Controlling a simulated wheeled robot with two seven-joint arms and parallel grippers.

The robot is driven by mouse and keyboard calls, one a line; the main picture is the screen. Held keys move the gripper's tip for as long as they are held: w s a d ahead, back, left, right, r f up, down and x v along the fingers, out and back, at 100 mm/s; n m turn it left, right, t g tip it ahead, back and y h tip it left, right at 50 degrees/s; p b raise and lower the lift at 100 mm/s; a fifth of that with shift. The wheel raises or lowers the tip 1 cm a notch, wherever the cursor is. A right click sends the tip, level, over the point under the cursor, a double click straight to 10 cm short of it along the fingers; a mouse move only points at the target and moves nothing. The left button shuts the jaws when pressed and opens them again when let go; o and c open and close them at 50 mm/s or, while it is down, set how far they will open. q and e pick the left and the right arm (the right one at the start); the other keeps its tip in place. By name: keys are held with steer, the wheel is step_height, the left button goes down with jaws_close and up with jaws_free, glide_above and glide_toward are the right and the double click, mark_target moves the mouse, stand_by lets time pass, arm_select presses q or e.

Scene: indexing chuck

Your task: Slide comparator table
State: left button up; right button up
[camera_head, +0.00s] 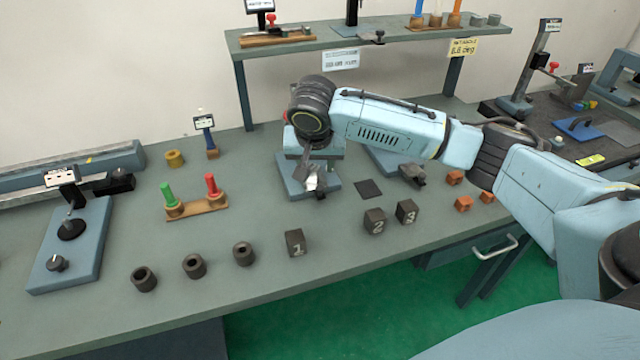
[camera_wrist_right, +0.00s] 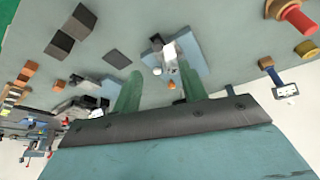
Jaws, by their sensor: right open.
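A blue base (camera_head: 298,190) with a silver-white block on it stands mid-table, partly hidden by my right arm. I cannot tell for certain whether it is the comparator table. A blue plate (camera_head: 80,250) with a dial, post and display stands at left. My left gripper is out of view.
Dark rings (camera_head: 193,266) and numbered cubes (camera_head: 296,243) line the front of the bench. A wooden stand (camera_head: 196,208) with green and red plugs is left of my gripper. Orange blocks (camera_head: 463,203) lie right, under my arm. A shelf (camera_head: 380,40) spans the back.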

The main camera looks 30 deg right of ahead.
mark_target(320, 188)
steer(key=x, duration=0.8)
steer(key=d+b+x, duration=0.1)
steer(key=x, duration=0.4)
steer(key=shift+w+d+r, duration=0.1)
steer(key=shift+w+r, duration=0.1)
steer(key=shift+r, duration=0.05)
jaws_close()
